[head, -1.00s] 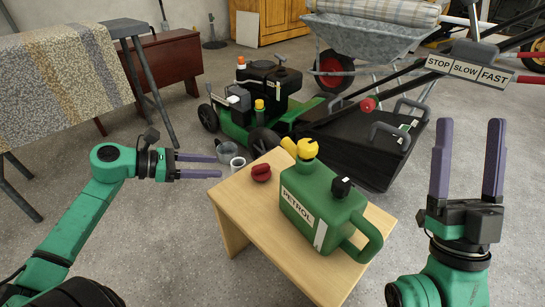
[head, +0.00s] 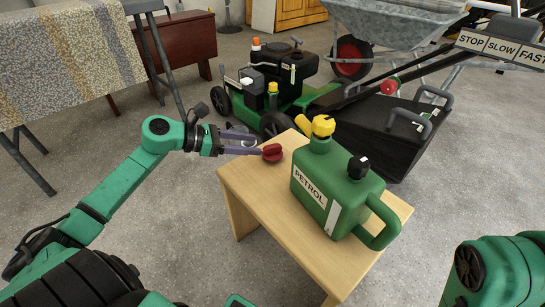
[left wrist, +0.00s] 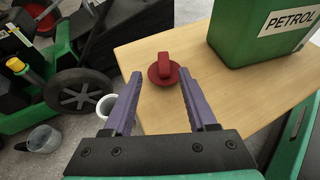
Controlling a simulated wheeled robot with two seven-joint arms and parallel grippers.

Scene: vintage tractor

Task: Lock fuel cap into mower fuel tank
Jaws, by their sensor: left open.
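The red fuel cap (head: 272,152) lies on the left end of the wooden table (head: 296,226), beside the green petrol can. It also shows in the left wrist view (left wrist: 164,70), its raised grip upward, just beyond and between my fingertips. My left gripper (head: 258,147) is open at the table's left edge, with its purple fingers pointing at the cap. The green mower (head: 290,95) stands on the floor behind the table; I cannot make out its fuel tank opening clearly. My right gripper is out of view; only part of my right arm shows at the lower right.
The green petrol can (head: 338,190) with a yellow cap stands on the table, right of the red cap. A white mug (left wrist: 106,106) and a clear jug (left wrist: 44,138) are on the floor left of the table. A wheelbarrow (head: 395,25) stands at the back.

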